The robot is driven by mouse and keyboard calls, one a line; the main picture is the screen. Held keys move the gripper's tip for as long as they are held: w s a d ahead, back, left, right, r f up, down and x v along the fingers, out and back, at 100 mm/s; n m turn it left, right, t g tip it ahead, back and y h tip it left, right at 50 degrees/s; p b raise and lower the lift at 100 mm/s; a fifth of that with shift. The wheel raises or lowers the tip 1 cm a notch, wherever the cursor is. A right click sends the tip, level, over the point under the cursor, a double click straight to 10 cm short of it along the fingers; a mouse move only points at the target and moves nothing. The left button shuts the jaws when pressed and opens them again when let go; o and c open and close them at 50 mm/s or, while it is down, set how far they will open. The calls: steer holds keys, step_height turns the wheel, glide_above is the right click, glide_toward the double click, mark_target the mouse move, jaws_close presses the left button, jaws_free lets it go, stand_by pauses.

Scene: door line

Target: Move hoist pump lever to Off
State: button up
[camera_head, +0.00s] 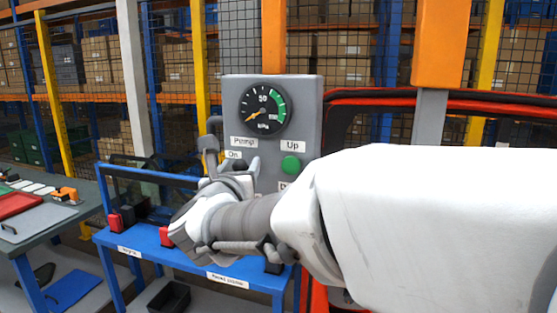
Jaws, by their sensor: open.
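The grey control box (305,105) stands upright in the middle of the head view. It carries a "Pump" label (244,142) with an "On" label (233,154) below it. A dark grey bent part (213,130), apparently the pump lever, sticks out at the box's left edge and points up, beside these labels. My gripper (222,168) is open, just below and in front of this part. Whether it touches the lever I cannot tell. My gripper and wrist hide the lower left of the box, and no "Off" label shows.
A pressure gauge (262,110) sits on the box's top, and a green button (290,166) under an "Up" label. A blue rack (190,262) with red blocks stands lower left. A red-edged frame (430,97) is at right, and a bench (62,222) at far left.

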steer(key=shift+w, duration=0.15)
jaws_close()
stand_by(0.4)
stand_by(1.1)
